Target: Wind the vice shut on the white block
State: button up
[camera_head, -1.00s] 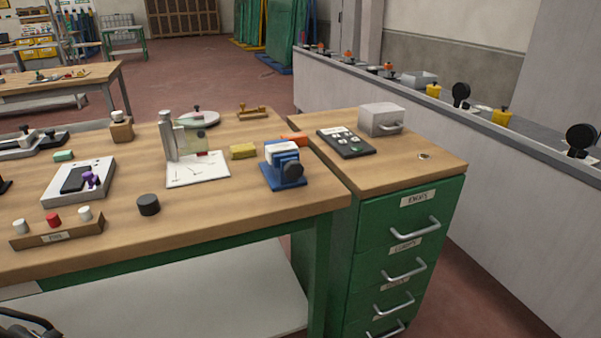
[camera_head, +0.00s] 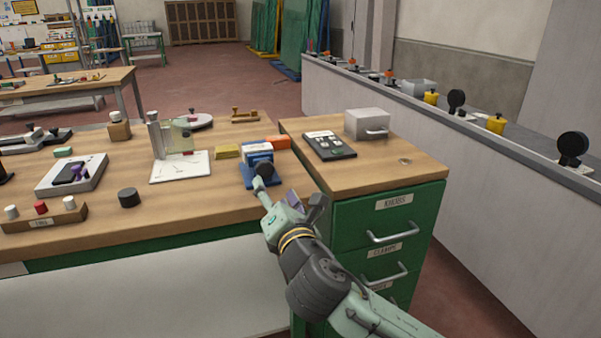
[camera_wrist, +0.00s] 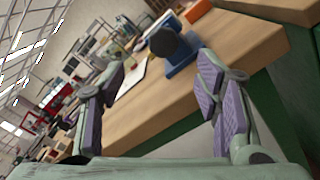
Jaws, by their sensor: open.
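The blue vice (camera_head: 247,174) stands near the front right corner of the wooden bench, with its round black knob (camera_head: 264,169) facing me. The white block (camera_head: 258,147) sits at the top of the vice; how tightly the jaws meet it I cannot tell. My gripper (camera_head: 264,190) reaches up from the lower right, just in front of the knob. In the wrist view my gripper (camera_wrist: 155,90) is open and empty, its purple-padded fingers wide apart. The knob (camera_wrist: 163,42) and the blue vice (camera_wrist: 182,62) lie beyond the fingertips there, apart from the pads.
A yellow block (camera_head: 227,152) and an orange block (camera_head: 277,142) flank the vice. A stand on a white plate (camera_head: 180,168) is to the left. The green drawer cabinet (camera_head: 350,220) adjoins the bench on the right, with a dark button panel (camera_head: 335,150) and grey box (camera_head: 367,123) on top.

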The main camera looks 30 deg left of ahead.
aim_at(265, 172)
jog(key=p+x, duration=0.3)
jog(key=x, duration=0.7)
jog(key=shift+w+a+f+p, duration=0.1)
jog(key=shift+w+a+p, duration=0.05)
jog(key=shift+w+p, duration=0.2)
jog(key=shift+c, duration=0.4)
jog(key=c, duration=1.1)
jog(key=shift+o, duration=0.2)
jog(key=shift+m, duration=0.3)
